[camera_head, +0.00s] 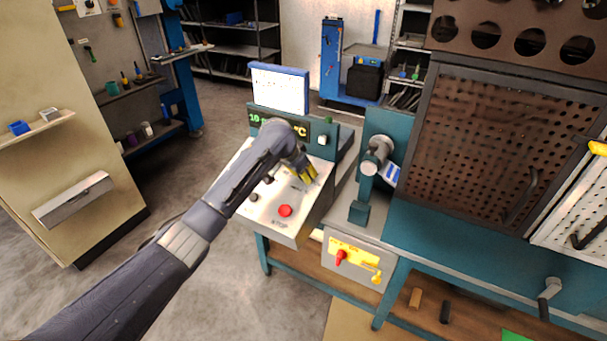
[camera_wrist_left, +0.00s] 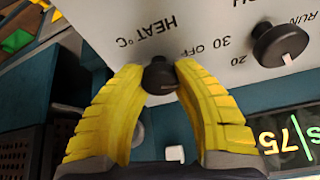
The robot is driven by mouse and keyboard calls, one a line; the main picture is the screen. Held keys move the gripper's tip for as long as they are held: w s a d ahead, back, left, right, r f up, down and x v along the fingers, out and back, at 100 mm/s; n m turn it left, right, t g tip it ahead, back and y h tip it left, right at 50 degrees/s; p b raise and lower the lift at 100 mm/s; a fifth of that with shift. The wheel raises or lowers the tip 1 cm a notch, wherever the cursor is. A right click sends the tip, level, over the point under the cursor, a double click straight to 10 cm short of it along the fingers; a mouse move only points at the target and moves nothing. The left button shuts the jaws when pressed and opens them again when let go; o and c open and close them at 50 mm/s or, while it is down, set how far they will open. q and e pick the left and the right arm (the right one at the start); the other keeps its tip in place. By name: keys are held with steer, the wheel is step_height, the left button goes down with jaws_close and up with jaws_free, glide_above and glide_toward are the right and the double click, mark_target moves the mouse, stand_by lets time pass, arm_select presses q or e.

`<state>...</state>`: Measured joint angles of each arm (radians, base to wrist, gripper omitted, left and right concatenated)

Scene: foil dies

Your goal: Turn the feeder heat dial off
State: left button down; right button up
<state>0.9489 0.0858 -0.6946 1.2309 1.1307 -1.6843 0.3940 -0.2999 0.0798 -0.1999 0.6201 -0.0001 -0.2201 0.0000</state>
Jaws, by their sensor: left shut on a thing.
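The heat dial (camera_wrist_left: 158,78) is a small black knob on a pale panel, below the upside-down "HEAT °C" lettering in the left wrist view. "OFF" and "30" are printed to its right in that view. My left gripper (camera_head: 307,175) has its two yellow fingers on either side of the knob, shut on it. The dial is hidden behind my gripper in the head view. Which mark the dial points to is not clear. My right gripper is not in view.
A second black dial (camera_wrist_left: 281,44) stands beside "20" and "RUN". The feeder panel (camera_head: 262,222) bears a red button (camera_head: 285,211). A grey cylinder on a teal stand (camera_head: 376,155) stands close to the right.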

arm_select(q)
steer(key=shift+d+r+n+t, duration=0.15)
steer(key=shift+n+t, duration=0.15)
steer(key=shift+n, duration=1.2)
steer(key=shift+y, duration=0.3)
steer(key=c, duration=0.9)
jaws_free()
steer(key=v, duration=1.1)
steer(key=shift+r, duration=0.3)
steer(key=shift+s, duration=0.15)
steer(key=shift+a, duration=0.25)
